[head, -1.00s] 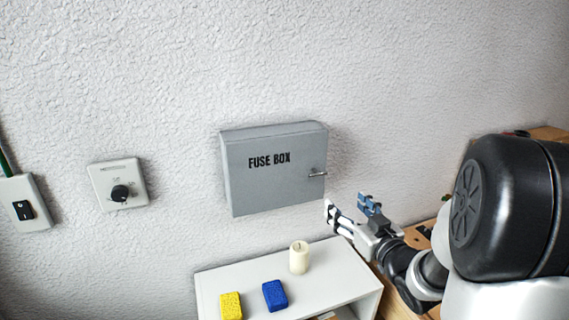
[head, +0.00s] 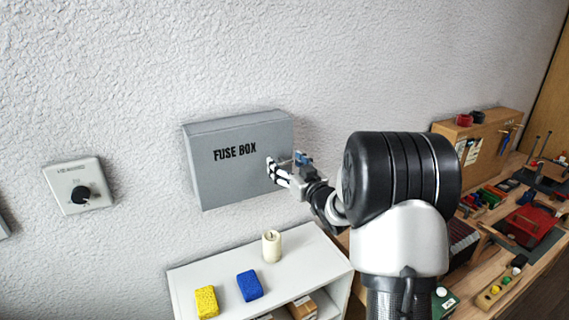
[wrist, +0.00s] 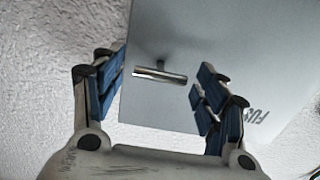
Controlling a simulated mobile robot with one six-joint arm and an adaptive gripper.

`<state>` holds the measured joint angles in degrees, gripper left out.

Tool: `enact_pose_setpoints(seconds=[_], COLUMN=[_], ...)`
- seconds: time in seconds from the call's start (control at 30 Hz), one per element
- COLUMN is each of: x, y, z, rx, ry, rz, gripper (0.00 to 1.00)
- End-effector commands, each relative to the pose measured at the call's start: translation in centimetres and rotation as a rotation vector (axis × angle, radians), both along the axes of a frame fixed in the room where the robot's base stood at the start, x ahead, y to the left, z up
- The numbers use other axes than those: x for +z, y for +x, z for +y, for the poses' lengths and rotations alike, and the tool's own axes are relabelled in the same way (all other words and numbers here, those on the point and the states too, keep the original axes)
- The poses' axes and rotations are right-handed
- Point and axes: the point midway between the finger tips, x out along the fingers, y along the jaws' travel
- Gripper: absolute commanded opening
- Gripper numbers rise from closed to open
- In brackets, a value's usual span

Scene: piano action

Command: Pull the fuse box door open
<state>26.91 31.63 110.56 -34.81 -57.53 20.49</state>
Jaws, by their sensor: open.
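The grey fuse box (head: 238,170) hangs on the wall with its door shut, lettered "FUSE BOX". Its metal T-shaped handle (wrist: 160,76) shows in the wrist view, between my open fingers, with a visible gap on either side. My gripper (head: 286,164) is open at the right side of the door, in front of the handle, which it mostly hides in the head view. In the wrist view my gripper (wrist: 160,88) has its blue-padded fingers on both sides of the handle. I cannot tell how far the fingertips are from the door.
A white shelf unit (head: 310,267) stands below the box, bearing a candle (head: 271,246), a blue sponge (head: 249,286) and a yellow sponge (head: 206,302). A knob panel (head: 80,187) is on the wall at left. A cluttered wooden workbench (head: 500,263) is at right.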

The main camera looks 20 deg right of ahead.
Motion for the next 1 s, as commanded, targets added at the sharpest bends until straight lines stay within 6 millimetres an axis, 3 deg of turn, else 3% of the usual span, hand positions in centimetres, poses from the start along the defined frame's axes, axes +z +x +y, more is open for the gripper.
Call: enact_pose_setpoints(seconds=[0.17,0.47,1.0], x=[0.0,0.0,0.01], y=[1.35,1.51,1.49], z=[0.11,0.09,0.09], rx=[0.001,0.0,0.0], ry=[-0.001,0.0,0.0], rz=[0.0,0.0,0.0], gripper=[0.67,0.67,0.31])
